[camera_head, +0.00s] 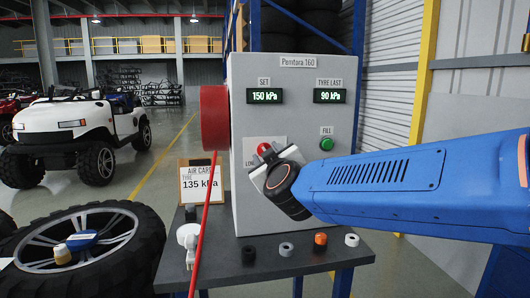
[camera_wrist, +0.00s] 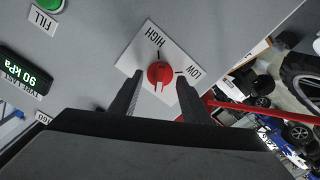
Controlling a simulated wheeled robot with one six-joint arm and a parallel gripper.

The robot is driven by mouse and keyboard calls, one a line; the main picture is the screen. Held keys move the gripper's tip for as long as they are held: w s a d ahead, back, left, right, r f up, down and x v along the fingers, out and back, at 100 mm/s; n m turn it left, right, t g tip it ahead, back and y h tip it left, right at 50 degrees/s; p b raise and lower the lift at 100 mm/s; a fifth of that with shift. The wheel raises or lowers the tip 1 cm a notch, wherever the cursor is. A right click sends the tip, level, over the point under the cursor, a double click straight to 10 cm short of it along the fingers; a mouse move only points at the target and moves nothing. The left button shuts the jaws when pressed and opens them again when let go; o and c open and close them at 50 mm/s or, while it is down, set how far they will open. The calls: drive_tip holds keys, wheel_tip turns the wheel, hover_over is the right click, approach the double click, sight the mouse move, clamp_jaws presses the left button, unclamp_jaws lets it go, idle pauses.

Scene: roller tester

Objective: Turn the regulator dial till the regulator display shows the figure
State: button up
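The red regulator dial (camera_wrist: 160,73) sits on a white plate marked HIGH and LOW on the grey cabinet (camera_head: 293,201). In the head view only the dial's top (camera_head: 264,148) shows above my gripper. The SET display (camera_head: 265,96) reads 150 kPa. The TYRE LAST display (camera_head: 330,96) reads 90 kPa. A card (camera_head: 198,181) headed AIR CARD reads 135 kPa. My gripper (camera_wrist: 157,92) is open, with one finger on either side of the dial's near side. I cannot tell whether the fingers touch it.
A green FILL button (camera_head: 327,144) is right of the dial. A red hose (camera_head: 205,222) hangs from a red reel at the cabinet's left. Several small caps and a white gauge lie along the bench (camera_head: 300,262). A large tyre (camera_head: 147,243) lies at the left.

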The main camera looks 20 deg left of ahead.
idle(0.3)
drive_tip(key=v, duration=0.6)
idle(0.5)
idle(0.4)
drive_tip(key=s+d+f+m+g+h, duration=0.1)
drive_tip(key=d+f+g, duration=0.15)
drive_tip(key=d, duration=0.65)
drive_tip(key=s+d+f+m+g+h, duration=0.1)
drive_tip(key=d+f, duration=0.3)
drive_tip(key=d, duration=0.4)
drive_tip(key=s+d+f+m+g, duration=0.15)
drive_tip(key=d+f, duration=0.25)
drive_tip(key=d, duration=0.5)
drive_tip(key=s+d+f+m+g+h, duration=0.1)
drive_tip(key=s+d+f+m+h, duration=0.1)
drive_tip(key=s+d+f, duration=0.3)
drive_tip(key=s+d+f+m+g+h, duration=0.2)
drive_tip(key=s+d+f, duration=0.4)
drive_tip(key=s+d, duration=0.3)
drive_tip(key=s+d+f+m+g+h, duration=0.2)
drive_tip(key=s+d+f+m, duration=0.3)
drive_tip(key=d, duration=0.7)
drive_tip(key=shift+s+f+h, duration=0.75)
drive_tip(key=shift+s+h, duration=0.05)
drive_tip(key=shift+s, duration=0.2)
